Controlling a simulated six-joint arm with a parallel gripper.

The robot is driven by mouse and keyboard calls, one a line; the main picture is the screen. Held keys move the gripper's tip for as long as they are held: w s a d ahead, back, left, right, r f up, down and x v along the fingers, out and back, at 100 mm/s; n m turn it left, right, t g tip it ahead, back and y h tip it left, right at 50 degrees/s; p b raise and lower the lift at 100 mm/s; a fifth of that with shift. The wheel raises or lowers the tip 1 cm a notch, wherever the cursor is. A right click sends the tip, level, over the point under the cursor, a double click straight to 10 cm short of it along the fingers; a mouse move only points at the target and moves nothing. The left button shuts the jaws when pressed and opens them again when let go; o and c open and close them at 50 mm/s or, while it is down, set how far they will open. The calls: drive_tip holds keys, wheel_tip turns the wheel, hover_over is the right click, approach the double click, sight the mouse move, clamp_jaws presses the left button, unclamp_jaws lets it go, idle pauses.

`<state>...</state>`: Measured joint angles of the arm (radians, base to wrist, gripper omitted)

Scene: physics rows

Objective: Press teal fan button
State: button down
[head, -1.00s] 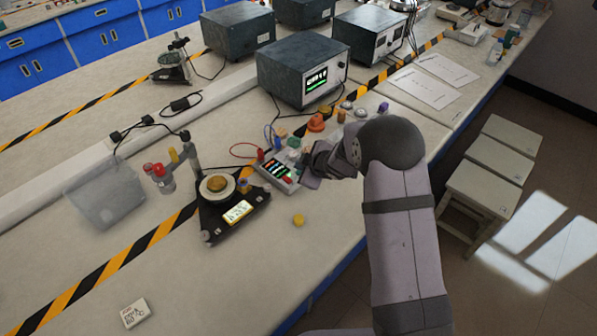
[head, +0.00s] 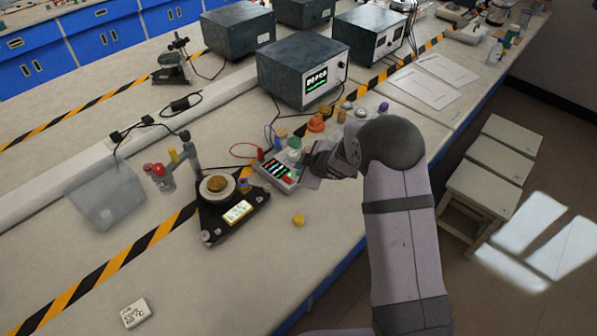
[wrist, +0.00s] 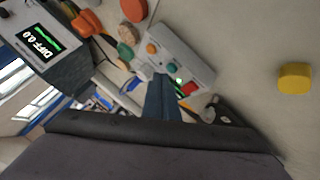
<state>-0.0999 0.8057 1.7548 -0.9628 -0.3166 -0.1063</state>
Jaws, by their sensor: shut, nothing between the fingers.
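A small grey control box (head: 268,176) lies on the bench in front of my gripper in the head view. In the wrist view the same box (wrist: 195,62) shows an orange button, a teal button (wrist: 172,68), a small green light and a red patch. My gripper (head: 306,168) is low beside the right end of the box in the head view. In the wrist view my gripper's dark blue fingers (wrist: 161,78) are shut with nothing held, and their tips are close to the teal button. I cannot tell whether they touch it.
A black balance-like device (head: 222,222) stands left of the box. A yellow cap (head: 298,219) lies on the bench nearby. Orange and other small pieces cluster behind, below a dark instrument (head: 300,70) with a lit display. The front bench is mostly clear.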

drive_tip(key=shift+f, duration=0.2)
drive_tip(key=shift+f+b, duration=0.3)
drive_tip(key=shift+b, duration=0.05)
idle(0.7)
drive_tip(key=shift+r, duration=0.1)
drive_tip(key=shift+r+p, duration=0.4)
drive_tip(key=shift+p, duration=0.15)
drive_tip(key=shift+r, duration=0.1)
wheel_tip(320, 180, up, 6)
drive_tip(key=p, duration=0.6)
idle(0.5)
